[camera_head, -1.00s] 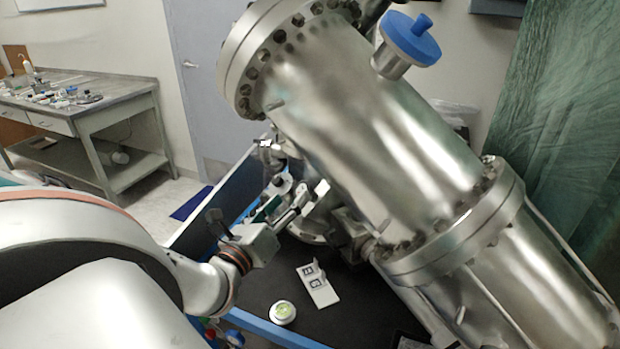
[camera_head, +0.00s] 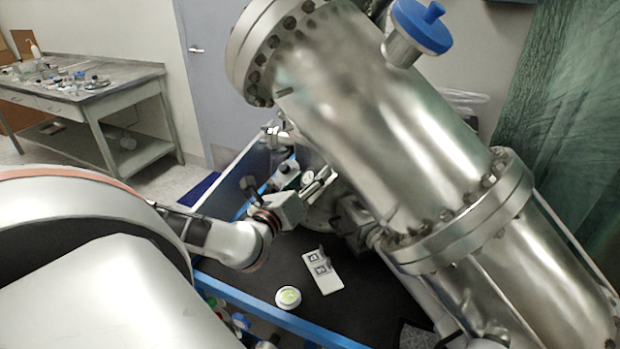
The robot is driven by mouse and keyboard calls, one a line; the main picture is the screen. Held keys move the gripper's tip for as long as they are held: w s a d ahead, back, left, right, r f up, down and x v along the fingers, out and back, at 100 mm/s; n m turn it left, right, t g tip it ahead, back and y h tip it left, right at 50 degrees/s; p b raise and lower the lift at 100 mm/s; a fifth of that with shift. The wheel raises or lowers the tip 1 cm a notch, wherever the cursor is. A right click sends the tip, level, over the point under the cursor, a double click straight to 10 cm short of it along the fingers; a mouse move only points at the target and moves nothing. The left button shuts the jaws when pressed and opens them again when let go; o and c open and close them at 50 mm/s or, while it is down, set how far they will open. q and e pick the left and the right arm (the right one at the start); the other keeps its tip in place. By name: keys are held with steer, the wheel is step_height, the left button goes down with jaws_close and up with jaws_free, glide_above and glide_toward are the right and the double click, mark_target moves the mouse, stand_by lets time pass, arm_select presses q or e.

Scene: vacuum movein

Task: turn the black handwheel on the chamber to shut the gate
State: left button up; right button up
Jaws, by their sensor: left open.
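The chamber (camera_head: 390,120) is a big shiny steel cylinder with bolted flanges, slanting across the middle and right of the head view. I cannot make out the black handwheel; the chamber and my gripper may hide it. My left gripper (camera_head: 322,181) is open, beside the lower left side of the chamber, near small metal fittings. Its fingers are small and partly lost against the steel, so I cannot tell whether they touch anything. My right gripper is not in view.
A white plate (camera_head: 323,271) and a round level (camera_head: 288,297) lie on the dark surface below, edged by a blue rail (camera_head: 275,318). A bench (camera_head: 85,85) with small items stands at the back left.

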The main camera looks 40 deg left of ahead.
arm_select(q)
steer(key=c, duration=1.2)
steer(key=shift+o, duration=0.2)
